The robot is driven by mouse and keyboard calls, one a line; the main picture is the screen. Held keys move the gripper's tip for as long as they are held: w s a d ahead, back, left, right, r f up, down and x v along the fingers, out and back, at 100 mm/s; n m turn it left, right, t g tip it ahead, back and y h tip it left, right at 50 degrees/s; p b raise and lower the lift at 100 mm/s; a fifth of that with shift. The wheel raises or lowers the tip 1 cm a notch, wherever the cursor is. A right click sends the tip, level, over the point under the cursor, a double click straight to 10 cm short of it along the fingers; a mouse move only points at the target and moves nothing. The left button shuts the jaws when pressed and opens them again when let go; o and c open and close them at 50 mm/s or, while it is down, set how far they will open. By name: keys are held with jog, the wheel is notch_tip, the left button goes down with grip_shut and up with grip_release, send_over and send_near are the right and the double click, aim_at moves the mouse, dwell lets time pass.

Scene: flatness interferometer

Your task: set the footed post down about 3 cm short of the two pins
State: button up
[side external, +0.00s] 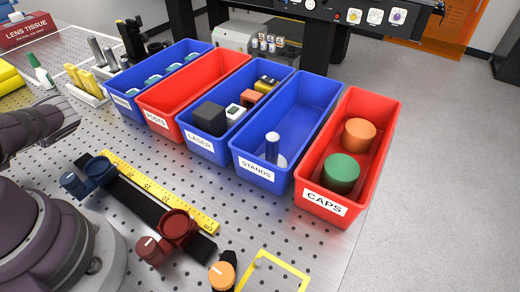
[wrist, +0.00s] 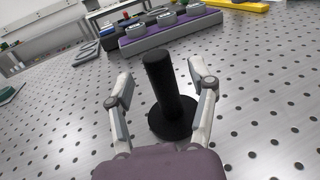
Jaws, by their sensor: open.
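The footed post (wrist: 160,80) is a black cylinder on a round black foot. In the wrist view it stands on the perforated metal table (wrist: 270,115). My gripper (wrist: 162,88) is open, with one finger on each side of the post. Gaps show between both fingers and the post, so it appears ungripped. The two pins cannot be made out in either view. In the side external view neither my gripper nor the black post shows; only parts of my arm are at the left.
A purple and grey fixture (wrist: 170,32) stands beyond the post. In the side external view, red and blue bins line the table's far edge, including the STANDS bin (side external: 262,176) and CAPS bin (side external: 323,206). A yellow ruler (side external: 160,190) lies beside a black rail (side external: 145,208).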

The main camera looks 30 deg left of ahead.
jog(key=shift+x, duration=0.9)
grip_shut()
jog(key=shift+r, duration=0.1)
